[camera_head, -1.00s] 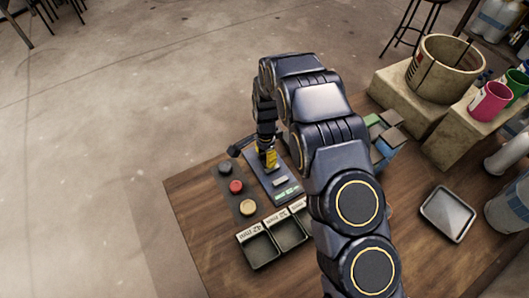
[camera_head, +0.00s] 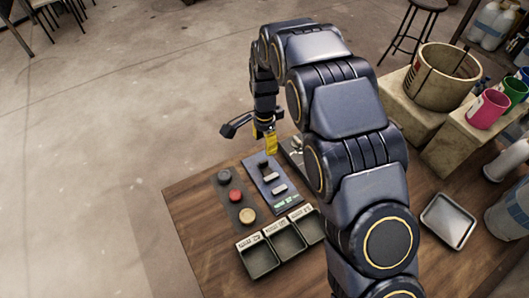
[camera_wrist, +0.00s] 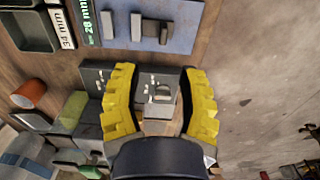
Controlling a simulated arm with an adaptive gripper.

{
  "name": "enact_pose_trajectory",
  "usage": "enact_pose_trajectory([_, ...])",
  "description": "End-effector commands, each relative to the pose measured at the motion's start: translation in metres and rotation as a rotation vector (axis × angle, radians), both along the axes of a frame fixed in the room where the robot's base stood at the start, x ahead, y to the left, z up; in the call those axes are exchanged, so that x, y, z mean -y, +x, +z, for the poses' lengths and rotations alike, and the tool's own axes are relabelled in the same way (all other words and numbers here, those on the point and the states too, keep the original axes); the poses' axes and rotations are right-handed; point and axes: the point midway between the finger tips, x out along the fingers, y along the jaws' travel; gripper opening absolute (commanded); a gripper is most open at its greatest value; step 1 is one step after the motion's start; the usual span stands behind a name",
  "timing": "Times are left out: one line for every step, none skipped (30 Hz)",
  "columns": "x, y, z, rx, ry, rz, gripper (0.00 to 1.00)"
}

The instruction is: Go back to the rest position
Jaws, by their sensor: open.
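My gripper (camera_head: 268,142) is open and empty, raised above the far edge of the wooden table, just beyond a blue-grey gauge panel (camera_head: 264,172). In the wrist view its two yellow fingers (camera_wrist: 160,85) stand wide apart, with nothing held between them. The gauge panel (camera_wrist: 186,35) lies past the fingertips in that view, with upright grey pieces and a green readout on it. A grey block with small marks (camera_wrist: 95,77) shows behind and between the fingers, apart from them. My arm hides part of the table in the head view.
Three labelled trays (camera_head: 262,262) and a dark strip with black, red and tan knobs (camera_head: 229,209) lie near the panel. A metal tray (camera_head: 449,221), a large tub (camera_head: 437,88) and a pink cup (camera_head: 487,110) stand right. Open floor lies left.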

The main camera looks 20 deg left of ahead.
Motion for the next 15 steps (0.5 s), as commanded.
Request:
enact_pose_trajectory([-0.0001,0.0007,0.0078,0.002,0.001,0.0,0.4])
enact_pose_trajectory([-0.0001,0.0005,0.0108,0.002,0.001,0.0,0.4])
enact_pose_trajectory([0.0,0.0003,0.0139,0.001,0.001,0.0,0.4])
enact_pose_trajectory([0.0001,0.0002,0.0155,0.001,0.001,0.0,0.4])
enact_pose_trajectory([0.0002,0.0,0.0166,0.0,0.0,0.0,0.4])
enact_pose_trajectory([0.0003,-0.0002,0.0172,0.0,0.0,0.0,0.4])
enact_pose_trajectory([0.0003,-0.0002,0.0174,-0.001,-0.001,0.0,0.4])
enact_pose_trajectory([0.0003,-0.0003,0.0173,-0.001,-0.001,0.0,0.4])
enact_pose_trajectory([0.0003,-0.0003,0.0171,-0.001,-0.001,0.0,0.4])
enact_pose_trajectory([0.0003,-0.0003,0.0171,-0.001,0.0,0.0,0.4])
enact_pose_trajectory([0.0003,-0.0003,0.017,-0.001,-0.001,0.0,0.4])
enact_pose_trajectory([0.0003,-0.0003,0.017,-0.001,-0.001,0.0,0.4])
enact_pose_trajectory([0.0003,-0.0002,0.0171,-0.001,-0.001,0.0,0.4])
enact_pose_trajectory([0.0003,-0.0002,0.017,-0.001,-0.001,0.0,0.4])
enact_pose_trajectory([0.0003,-0.0002,0.017,-0.001,-0.001,0.0,0.4])
